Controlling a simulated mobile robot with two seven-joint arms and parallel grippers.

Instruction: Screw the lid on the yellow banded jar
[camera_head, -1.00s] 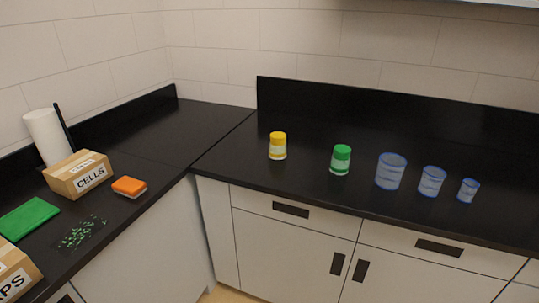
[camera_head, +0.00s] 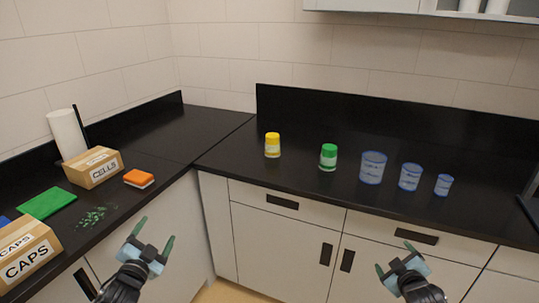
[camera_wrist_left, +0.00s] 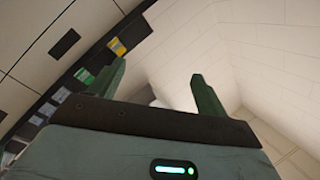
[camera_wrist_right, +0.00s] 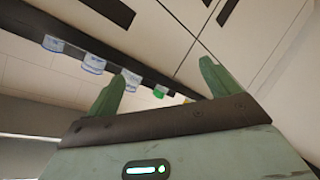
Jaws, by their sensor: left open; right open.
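The yellow banded jar (camera_head: 272,145) stands upright on the black counter, with a yellow top part above a paler body. Whether its lid is seated or loose cannot be told. It also shows small in the left wrist view (camera_wrist_left: 116,47). A similar green jar (camera_head: 328,157) stands to its right, also seen in the right wrist view (camera_wrist_right: 159,91). My left gripper (camera_head: 153,238) is open and empty, in front of the left cabinets. My right gripper (camera_head: 395,260) is open and empty, in front of the right cabinets. Both are well apart from the jars.
Several blue-rimmed clear beakers (camera_head: 373,168) stand right of the green jar. On the left counter are a CAPS box (camera_head: 28,262), a CELLS box (camera_head: 95,168), an orange sponge (camera_head: 139,178), a green mat (camera_head: 47,203), small green bits (camera_head: 94,216) and a paper roll (camera_head: 67,134).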

